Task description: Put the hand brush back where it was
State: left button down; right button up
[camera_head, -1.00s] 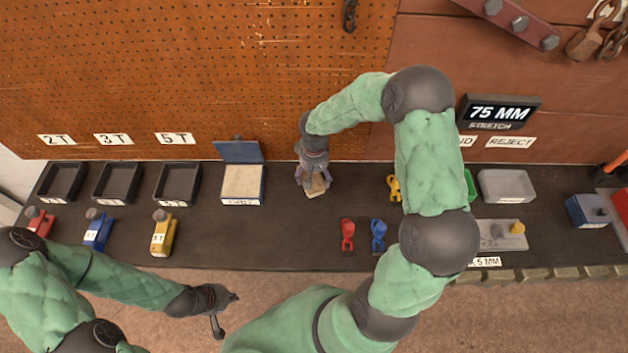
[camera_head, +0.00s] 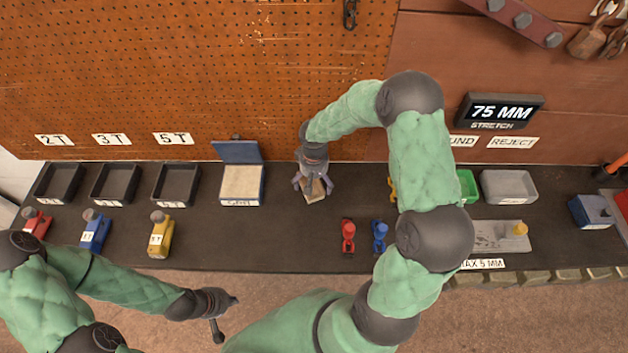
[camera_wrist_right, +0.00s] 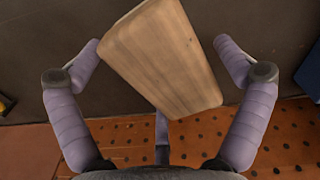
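The hand brush (camera_head: 314,190), of which a pale wooden block shows, stands on the dark bench against the pegboard, right of the open blue box. In the right wrist view the wooden block (camera_wrist_right: 165,60) fills the middle, tilted. My right gripper (camera_head: 313,186) is over it with its fingers spread. In the right wrist view both fingertips of the right gripper (camera_wrist_right: 160,55) stand apart from the wood, with a gap on each side. Any bristles are hidden. My left gripper (camera_head: 226,303) hangs in front of the bench edge, away from the brush; its finger opening is unclear.
The open blue box (camera_head: 255,186) is left of the brush, with black trays (camera_head: 176,184) further left. Red (camera_head: 348,236) and blue (camera_head: 380,236) pieces lie to the right. A grey tray (camera_head: 509,186) stands further right. Bench between the yellow block (camera_head: 160,236) and red piece is clear.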

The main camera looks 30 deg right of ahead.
jog(key=shift+r, duration=0.25)
notch_tip(320, 180, up, 12)
jog(key=p, duration=0.3)
jog(key=shift+f, duration=0.1)
dwell(1.3)
